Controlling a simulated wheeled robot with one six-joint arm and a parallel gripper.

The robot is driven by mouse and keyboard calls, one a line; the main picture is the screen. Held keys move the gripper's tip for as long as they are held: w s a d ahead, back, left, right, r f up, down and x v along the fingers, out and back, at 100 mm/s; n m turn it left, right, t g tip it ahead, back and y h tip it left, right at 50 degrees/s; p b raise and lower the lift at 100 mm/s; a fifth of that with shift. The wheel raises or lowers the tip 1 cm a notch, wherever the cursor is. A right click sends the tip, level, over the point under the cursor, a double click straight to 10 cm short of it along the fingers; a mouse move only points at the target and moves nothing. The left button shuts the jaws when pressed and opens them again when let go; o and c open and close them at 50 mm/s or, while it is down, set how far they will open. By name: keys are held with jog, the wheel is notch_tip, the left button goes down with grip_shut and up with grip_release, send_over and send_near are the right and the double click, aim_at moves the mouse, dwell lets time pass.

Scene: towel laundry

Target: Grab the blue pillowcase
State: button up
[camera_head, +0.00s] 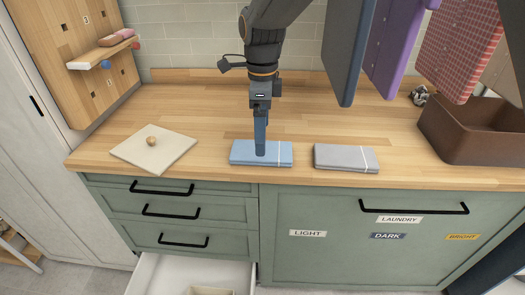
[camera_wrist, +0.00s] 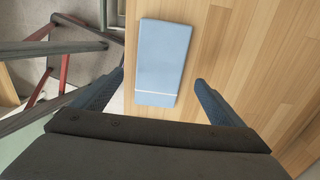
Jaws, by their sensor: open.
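The blue pillowcase (camera_head: 277,153) is a flat folded rectangle with a white stripe near one end. It lies on the wooden counter near its front edge. My gripper (camera_head: 260,150) points down over the left part of it in the head view. In the wrist view the pillowcase (camera_wrist: 163,60) lies ahead, with its striped end toward the gap between my open fingers (camera_wrist: 158,85). The fingers hold nothing. I cannot tell how far above the cloth the fingertips are.
A grey folded cloth (camera_head: 345,157) lies just right of the pillowcase. A cream board with a round knob (camera_head: 152,146) is to the left. A brown basin (camera_head: 470,135) stands at the right, and cloths hang above (camera_head: 395,45). A drawer (camera_head: 190,272) is open below.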

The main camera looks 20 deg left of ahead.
aim_at(278, 154)
notch_tip(278, 154, down, 5)
jog(key=shift+p, duration=0.8)
jog(key=shift+c, duration=0.2)
jog(key=c, duration=1.2)
jog(key=shift+o, duration=0.2)
